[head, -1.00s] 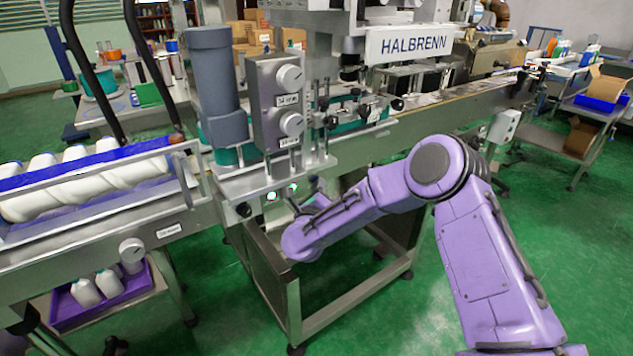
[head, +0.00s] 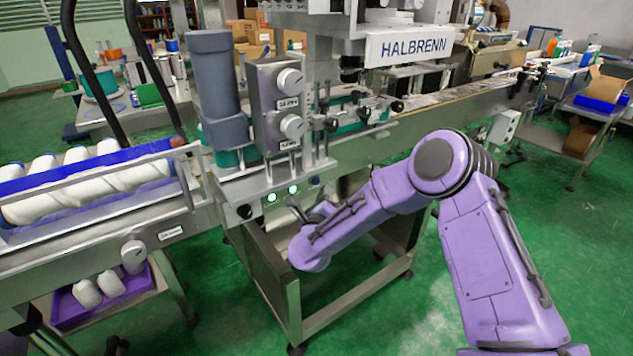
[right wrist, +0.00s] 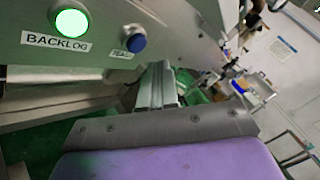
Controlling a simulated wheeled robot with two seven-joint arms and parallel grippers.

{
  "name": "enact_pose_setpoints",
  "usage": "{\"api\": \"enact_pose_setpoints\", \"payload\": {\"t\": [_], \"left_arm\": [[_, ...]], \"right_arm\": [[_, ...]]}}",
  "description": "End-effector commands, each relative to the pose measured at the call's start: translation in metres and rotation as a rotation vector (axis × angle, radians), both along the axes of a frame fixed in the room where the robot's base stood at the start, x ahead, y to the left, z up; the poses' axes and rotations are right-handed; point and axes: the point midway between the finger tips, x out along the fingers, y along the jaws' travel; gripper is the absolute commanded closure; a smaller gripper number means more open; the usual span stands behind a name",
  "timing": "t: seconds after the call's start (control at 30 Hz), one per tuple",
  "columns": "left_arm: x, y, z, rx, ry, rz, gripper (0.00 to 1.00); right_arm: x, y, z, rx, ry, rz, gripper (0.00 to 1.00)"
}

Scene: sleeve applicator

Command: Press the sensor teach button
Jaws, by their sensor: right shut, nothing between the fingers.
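The teach button is a round blue button (right wrist: 132,43) beside a small white label in the right wrist view, partly worn or blurred to read. It sits on the metal front panel, right of a lit green lamp (right wrist: 71,23) marked BACKLOG. In the head view the blue button (head: 314,181) is small, right of two lit green lamps. My right gripper (head: 294,204) is shut and empty, just below and in front of the panel. Its fingers (right wrist: 158,72) show below and right of the button, apart from it as far as I can tell. My left gripper is not in view.
Two dial knobs sit on a grey control box (head: 270,105) above the panel. A metal frame (head: 285,290) stands beneath it. A conveyor (head: 450,105) runs to the back right, and white bottles (head: 85,185) lie at left. Green floor is open at right.

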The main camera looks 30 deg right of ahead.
Motion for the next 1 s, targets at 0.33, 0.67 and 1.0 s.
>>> {"api": "enact_pose_setpoints", "payload": {"t": [0.33, 0.67, 1.0], "left_arm": [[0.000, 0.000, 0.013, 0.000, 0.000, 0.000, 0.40], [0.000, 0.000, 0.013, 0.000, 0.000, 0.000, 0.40], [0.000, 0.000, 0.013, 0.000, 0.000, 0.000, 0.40]], "right_arm": [[-0.034, -0.002, 0.002, -0.001, 0.001, 0.001, 1.00], [-0.040, -0.003, 0.001, 0.001, -0.001, 0.000, 1.00], [-0.040, -0.003, 0.001, 0.000, 0.000, 0.000, 1.00]]}}
